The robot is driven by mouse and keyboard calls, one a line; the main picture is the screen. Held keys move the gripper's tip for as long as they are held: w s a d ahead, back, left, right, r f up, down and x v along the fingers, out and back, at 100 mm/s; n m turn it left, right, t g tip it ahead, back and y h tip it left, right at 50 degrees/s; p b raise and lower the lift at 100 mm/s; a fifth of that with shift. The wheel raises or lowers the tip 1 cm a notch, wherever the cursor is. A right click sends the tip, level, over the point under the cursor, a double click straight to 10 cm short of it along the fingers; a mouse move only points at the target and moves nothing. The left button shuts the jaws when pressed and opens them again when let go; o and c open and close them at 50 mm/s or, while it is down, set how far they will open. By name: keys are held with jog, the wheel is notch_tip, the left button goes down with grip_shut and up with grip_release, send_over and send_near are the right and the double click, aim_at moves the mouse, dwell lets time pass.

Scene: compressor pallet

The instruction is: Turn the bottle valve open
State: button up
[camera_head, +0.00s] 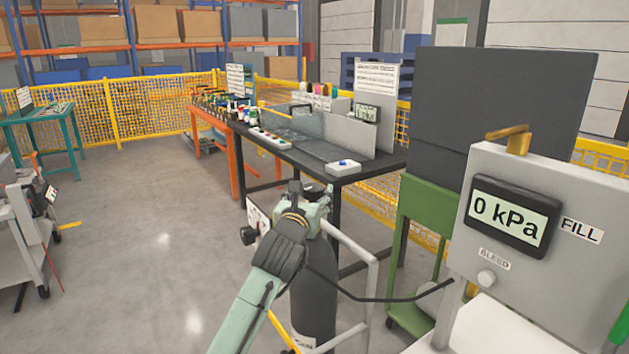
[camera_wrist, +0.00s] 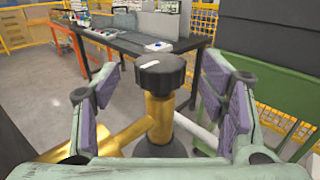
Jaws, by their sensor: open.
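The bottle valve is a black ribbed knob (camera_wrist: 160,73) with a white mark on top, on a brass body (camera_wrist: 160,115). In the wrist view it stands between my open fingers, apart from both. My gripper (camera_wrist: 158,88) is open, with purple pads on either side of the knob. In the head view my gripper (camera_head: 305,195) reaches over the top of the dark gas bottle (camera_head: 314,290) and hides most of the valve. The panel display (camera_head: 510,214) at the right reads 0 kPa.
The grey panel box (camera_head: 560,270) carries a brass lever (camera_head: 509,138), a BLEED knob (camera_head: 486,278) and a FILL label. A black hose (camera_head: 385,299) runs near the bottle. A grey rail (camera_head: 371,270) stands beside it. A black workbench (camera_head: 290,150) lies behind. Open floor lies left.

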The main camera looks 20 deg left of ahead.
aim_at(311, 192)
jog(key=shift+w+a+p, duration=0.15)
jog(key=shift+w+p, duration=0.2)
jog(key=shift+w, duration=0.75)
jog(key=shift+w+a+p, duration=0.15)
jog(key=shift+w+p, duration=0.2)
jog(key=shift+w, duration=0.75)
jog(key=c, duration=1.2)
